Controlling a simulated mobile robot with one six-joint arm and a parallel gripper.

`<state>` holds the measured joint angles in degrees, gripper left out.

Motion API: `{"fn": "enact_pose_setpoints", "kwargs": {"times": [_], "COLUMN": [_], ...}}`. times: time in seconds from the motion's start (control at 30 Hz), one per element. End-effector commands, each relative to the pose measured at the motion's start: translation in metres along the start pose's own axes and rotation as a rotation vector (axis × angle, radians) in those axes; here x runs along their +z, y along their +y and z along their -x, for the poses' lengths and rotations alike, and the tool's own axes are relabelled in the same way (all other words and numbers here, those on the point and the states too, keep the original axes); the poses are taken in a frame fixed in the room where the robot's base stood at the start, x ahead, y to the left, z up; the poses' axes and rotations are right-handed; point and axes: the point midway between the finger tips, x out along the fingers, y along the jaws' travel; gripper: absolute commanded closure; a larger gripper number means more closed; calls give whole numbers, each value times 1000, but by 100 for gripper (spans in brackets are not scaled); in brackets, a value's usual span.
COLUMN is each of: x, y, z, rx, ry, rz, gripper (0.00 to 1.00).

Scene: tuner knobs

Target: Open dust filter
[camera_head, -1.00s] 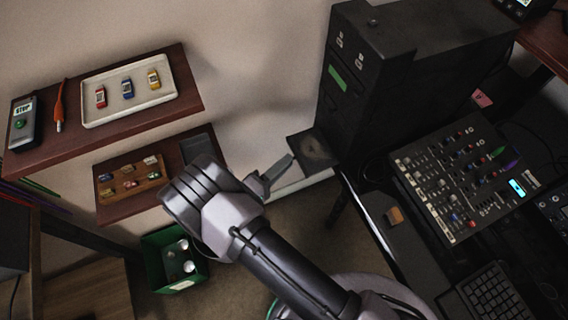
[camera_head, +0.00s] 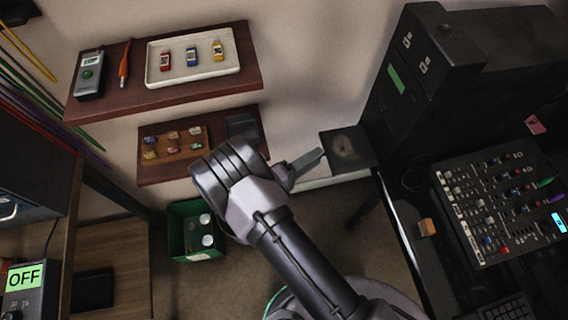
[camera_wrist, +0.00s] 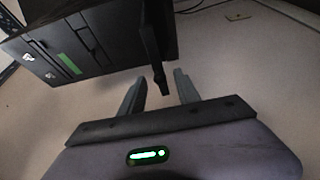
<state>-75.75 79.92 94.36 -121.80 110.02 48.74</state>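The black computer tower (camera_head: 450,75) stands at upper right in the head view and at upper left in the wrist view (camera_wrist: 85,45). A dark square panel with a dusty round patch, seemingly the dust filter (camera_head: 347,148), stands out from the tower's lower front. In the wrist view the filter (camera_wrist: 156,35) is seen nearly edge-on, with a narrow tab pointing down towards my gripper. My gripper (camera_wrist: 160,80) is open, one finger on each side of the tab's end, with gaps visible. In the head view my gripper (camera_head: 312,161) is just left of the filter.
A mixer (camera_head: 495,200) sits on the dark desk at right. Wall shelves at left hold a white tray (camera_head: 215,72) and a wooden rack (camera_head: 160,157). A green bin (camera_head: 183,240) stands on the floor. An "OFF" display (camera_head: 24,278) is at lower left.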

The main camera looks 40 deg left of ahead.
Motion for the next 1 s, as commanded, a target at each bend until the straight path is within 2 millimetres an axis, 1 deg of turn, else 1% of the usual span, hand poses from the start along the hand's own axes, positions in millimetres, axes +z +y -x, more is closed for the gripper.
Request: {"fn": "enact_pose_setpoints", "kwargs": {"times": [0.07,0.17,0.4,0.5,0.6,0.7,0.77,1.0], "x": [-1,-1,-1,0,0,0,0,0], "y": [1,2,2,2,1,0,0,0], "z": [8,30,109,137,158,169,172,173], "rx": [0,0,0,-1,0,0,0,0], "ry": [3,6,7,5,4,1,2,1], "rz": [0,2,-1,-2,-1,-1,0,1], "gripper": [61,61,61,61,61,61,61,61]}}
